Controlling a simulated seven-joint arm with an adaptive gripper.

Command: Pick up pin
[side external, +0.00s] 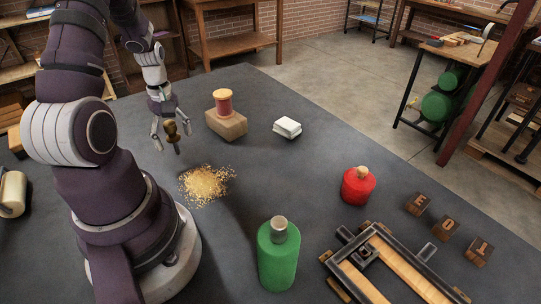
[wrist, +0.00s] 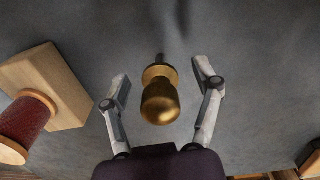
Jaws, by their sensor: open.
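The pin appears as a brass-coloured knob with a thin dark shaft. It is at the upper left of the table in the side view (side external: 171,131) and in the middle of the wrist view (wrist: 160,104). Its shaft points down toward the table in the side view; I cannot tell whether the tip touches. My gripper (side external: 172,136) is above the table, with its fingers spread either side of the pin. In the wrist view my gripper (wrist: 161,80) is open, with visible gaps between both fingers and the knob.
A wooden block with a red spool (side external: 224,103) stands close right of my gripper. A white stack (side external: 287,127), yellow crumbs (side external: 205,184), a green bottle (side external: 278,256), a red bottle (side external: 357,186), letter blocks (side external: 417,203) and a wooden frame (side external: 395,268) share the grey table.

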